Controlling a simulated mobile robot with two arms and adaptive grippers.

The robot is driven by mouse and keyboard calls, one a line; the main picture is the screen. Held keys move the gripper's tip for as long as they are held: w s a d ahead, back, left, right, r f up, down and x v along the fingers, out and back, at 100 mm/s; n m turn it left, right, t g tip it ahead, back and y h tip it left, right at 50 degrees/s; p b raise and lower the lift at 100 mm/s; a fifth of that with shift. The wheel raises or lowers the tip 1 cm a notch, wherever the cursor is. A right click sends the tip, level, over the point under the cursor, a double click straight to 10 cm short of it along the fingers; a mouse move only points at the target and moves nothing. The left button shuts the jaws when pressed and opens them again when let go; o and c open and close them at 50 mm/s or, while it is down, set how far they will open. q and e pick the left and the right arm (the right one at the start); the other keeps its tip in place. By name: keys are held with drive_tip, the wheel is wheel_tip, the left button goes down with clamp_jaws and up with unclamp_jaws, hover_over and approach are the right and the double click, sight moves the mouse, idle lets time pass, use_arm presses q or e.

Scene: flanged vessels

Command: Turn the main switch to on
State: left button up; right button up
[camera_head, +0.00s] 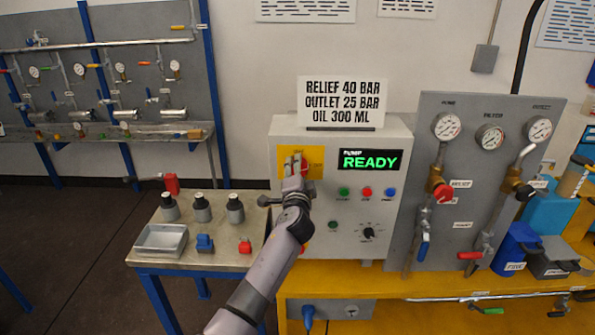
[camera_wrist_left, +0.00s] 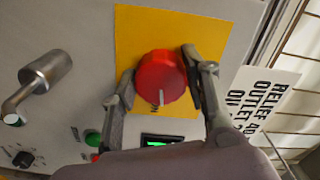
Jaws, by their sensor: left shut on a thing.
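The main switch is a round red knob (camera_wrist_left: 162,77) on a yellow plate (camera_wrist_left: 135,35) of the grey control box. In the left wrist view its pale pointer mark faces the lower edge of the picture, near a partly hidden label. My left gripper (camera_wrist_left: 160,82) is shut on the knob, one finger on each side. In the head view my left gripper (camera_head: 298,166) covers most of the knob, and the yellow plate (camera_head: 316,155) shows beside it. The pump display (camera_head: 370,160) reads READY in green. My right gripper is not in view.
Green, red and blue buttons (camera_head: 366,192) and a small black selector (camera_head: 368,233) sit on the control box (camera_head: 395,215). Gauges and valves fill the grey panel (camera_head: 465,180) on the right.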

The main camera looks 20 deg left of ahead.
use_arm(q)
drive_tip(key=shift+m, duration=1.1)
drive_tip(key=o, duration=1.2)
drive_tip(key=shift+d, duration=0.1)
drive_tip(key=shift+c, duration=0.2)
drive_tip(key=v, duration=1.2)
